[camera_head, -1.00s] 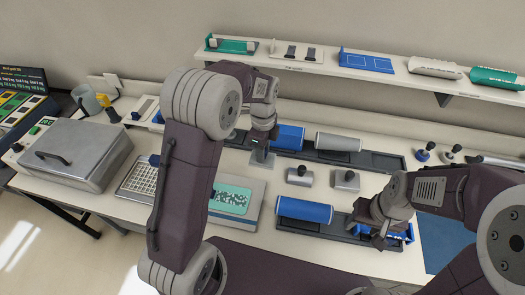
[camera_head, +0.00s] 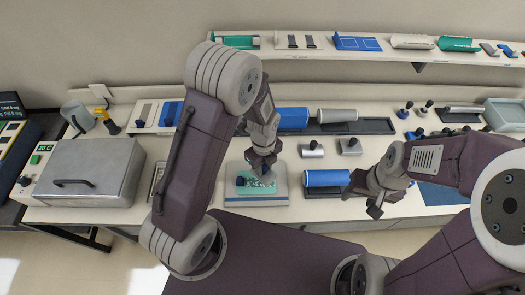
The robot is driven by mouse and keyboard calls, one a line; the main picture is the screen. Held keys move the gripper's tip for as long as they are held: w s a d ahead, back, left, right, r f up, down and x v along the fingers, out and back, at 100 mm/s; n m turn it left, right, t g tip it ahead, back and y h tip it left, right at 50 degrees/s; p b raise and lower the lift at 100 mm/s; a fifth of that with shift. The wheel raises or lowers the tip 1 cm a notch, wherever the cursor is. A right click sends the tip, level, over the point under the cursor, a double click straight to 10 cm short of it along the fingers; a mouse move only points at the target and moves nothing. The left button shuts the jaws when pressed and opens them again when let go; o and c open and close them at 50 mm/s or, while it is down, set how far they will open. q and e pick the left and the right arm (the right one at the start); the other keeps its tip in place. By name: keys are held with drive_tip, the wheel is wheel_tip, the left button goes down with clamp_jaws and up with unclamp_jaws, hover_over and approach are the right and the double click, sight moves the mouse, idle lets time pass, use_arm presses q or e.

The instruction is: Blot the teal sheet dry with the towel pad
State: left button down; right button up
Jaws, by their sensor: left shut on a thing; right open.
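The teal sheet (camera_head: 268,188), with pale patches on it, lies on a light grey flat base (camera_head: 257,200) at the middle of the bench. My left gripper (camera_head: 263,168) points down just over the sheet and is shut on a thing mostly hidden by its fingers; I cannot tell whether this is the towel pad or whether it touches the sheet. A small dark blue part (camera_head: 240,181) shows at the sheet's left side. My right gripper (camera_head: 374,209) is open and empty near the bench's front edge, right of a blue roller (camera_head: 326,178).
A grey lidded box (camera_head: 95,170) stands at the left. Blue and grey rollers (camera_head: 337,116) lie in a dark tray behind. Two small metal blocks with knobs (camera_head: 312,149) stand between the trays. A blue mat (camera_head: 440,194) lies at right. A shelf (camera_head: 370,55) runs along the wall.

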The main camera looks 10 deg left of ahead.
sight(254, 175)
use_arm(q)
drive_tip(key=shift+w+d+r, duration=0.1)
drive_tip(key=shift+d+r, duration=0.1)
drive_tip(key=shift+d, duration=0.15)
drive_tip(key=shift+w+d+f+b, duration=0.4)
drive_tip(key=shift+d+f, duration=0.15)
drive_tip(key=f+b, duration=0.4)
drive_tip(key=shift+s+a+f, duration=0.1)
drive_tip(key=shift+s+a, duration=0.15)
drive_tip(key=shift+a, duration=0.15)
drive_tip(key=shift+s+a+f, duration=0.1)
drive_tip(key=shift+a+f, duration=0.05)
drive_tip(key=shift+a, duration=0.15)
drive_tip(key=shift+s+a, duration=0.25)
drive_tip(key=shift+a, duration=1)
drive_tip(key=shift+s+a, duration=0.25)
drive_tip(key=shift+a, duration=0.25)
use_arm(e)
drive_tip(key=f, duration=0.3)
drive_tip(key=d+f, duration=0.1)
drive_tip(key=shift+w+f, duration=0.3)
drive_tip(key=shift+w, duration=0.1)
use_arm(q)
drive_tip(key=shift+w+d, duration=0.1)
use_arm(e)
drive_tip(key=shift+d, duration=0.1)
use_arm(q)
drive_tip(key=shift+f, duration=0.2)
use_arm(e)
drive_tip(key=shift+f, duration=0.1)
